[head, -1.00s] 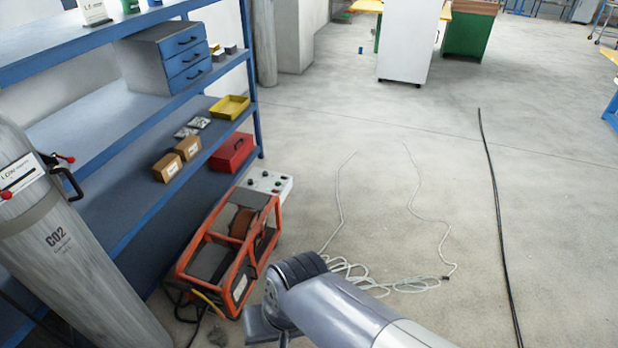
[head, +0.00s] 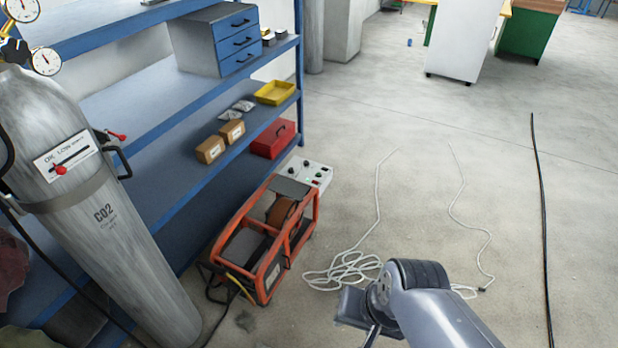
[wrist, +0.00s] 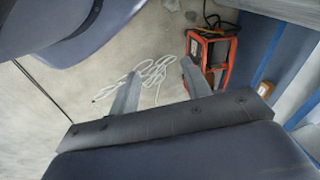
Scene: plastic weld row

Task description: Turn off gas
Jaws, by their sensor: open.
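The grey gas cylinder (head: 105,225) marked CO2 stands at the left of the head view, with a strap around it. A white label plate (head: 67,157) with a red-tipped lever (head: 72,164) is on its front. A black handle with another red tip (head: 121,136) is at its right side. Two round gauges (head: 46,61) and brass fittings show at its top, partly cut off by the frame. My gripper shows in the wrist view (wrist: 157,85), its two fingers apart and empty, above the floor and away from the cylinder. In the head view its fingers are mostly hidden by my arm.
A blue shelf rack (head: 165,120) with drawers, boxes and a red case (head: 274,139) stands behind the cylinder. An orange-framed machine (head: 262,245) is on the floor beside it. White cable (head: 345,268) lies coiled near my arm. Open floor spreads to the right.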

